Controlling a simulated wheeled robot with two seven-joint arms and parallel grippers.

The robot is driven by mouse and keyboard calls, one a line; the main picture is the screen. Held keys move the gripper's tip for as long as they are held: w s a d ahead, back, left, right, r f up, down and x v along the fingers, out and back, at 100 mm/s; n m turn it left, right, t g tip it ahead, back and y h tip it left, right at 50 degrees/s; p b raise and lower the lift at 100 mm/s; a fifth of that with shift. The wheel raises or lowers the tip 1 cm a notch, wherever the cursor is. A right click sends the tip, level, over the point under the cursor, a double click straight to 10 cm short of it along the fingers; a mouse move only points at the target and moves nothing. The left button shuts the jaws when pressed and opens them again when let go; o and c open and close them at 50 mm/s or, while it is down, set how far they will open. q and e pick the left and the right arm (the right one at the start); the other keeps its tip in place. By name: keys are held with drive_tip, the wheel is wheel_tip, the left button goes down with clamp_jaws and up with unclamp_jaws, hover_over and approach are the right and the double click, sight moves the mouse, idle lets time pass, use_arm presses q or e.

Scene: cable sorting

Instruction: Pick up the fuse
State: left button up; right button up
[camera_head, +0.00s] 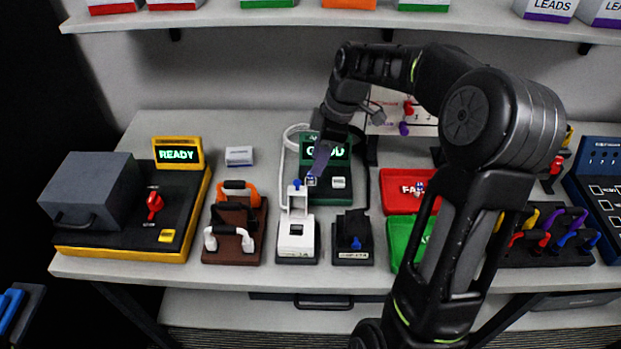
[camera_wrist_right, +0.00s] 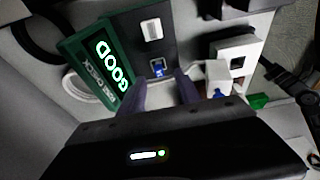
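A small blue fuse (camera_wrist_right: 158,70) sits in a square socket on the green and black checker, whose screen (camera_wrist_right: 114,66) reads GOOD. In the head view the checker (camera_head: 334,190) stands at the back middle of the table, and the fuse (camera_head: 311,181) is small and close to my fingertips. My right gripper (camera_wrist_right: 163,88) points down at the socket. Its two grey-purple fingers are apart, with the fuse seen in line with the gap between them. It also shows in the head view (camera_head: 317,172). I cannot tell whether the fingers touch the fuse. My left gripper is out of view.
A white device (camera_head: 297,243) with a blue-topped post stands in front of the checker, beside a black device (camera_head: 353,245). A red tray (camera_head: 397,202) with a small blue piece and a green tray (camera_head: 399,238) lie right. A brown cable rack (camera_head: 232,250) is left.

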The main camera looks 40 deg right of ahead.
sight(311, 180)
drive_tip(key=shift+p+x, duration=0.55)
drive_tip(key=shift+x, duration=1.8)
drive_tip(key=shift+w, duration=0.1)
drive_tip(key=shift+c, duration=0.2)
clamp_jaws()
